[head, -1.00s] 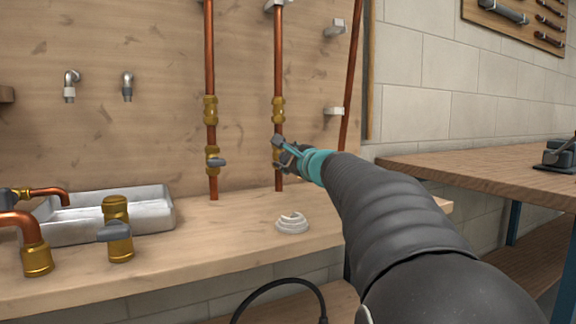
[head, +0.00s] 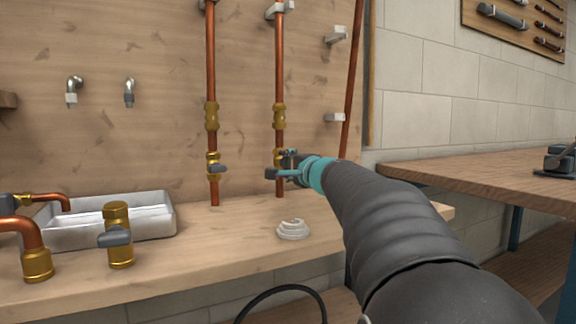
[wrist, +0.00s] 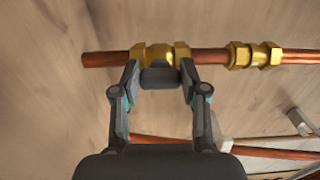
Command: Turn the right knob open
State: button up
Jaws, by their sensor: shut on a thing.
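The right knob is a grey handle on a brass valve on the right copper pipe (head: 279,60). In the wrist view the grey knob (wrist: 160,77) sits between my two fingertips, in front of the brass valve body (wrist: 158,52). My gripper (head: 277,174) is shut on the knob; it also shows in the wrist view (wrist: 159,78). In the head view my gripper covers most of the valve and knob.
A metal tray (head: 150,223) and a loose brass valve (head: 120,245) stand at the left on the wooden bench (head: 215,268). A white coil (head: 293,229) lies below my gripper. A slanted copper pipe (head: 350,90) stands to the right.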

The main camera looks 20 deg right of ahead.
dwell(0.3)
jog(key=o, duration=1.1)
jog(key=shift+o, duration=0.2)
jog(key=s, duration=1.2)
jog(key=shift+d, duration=0.25)
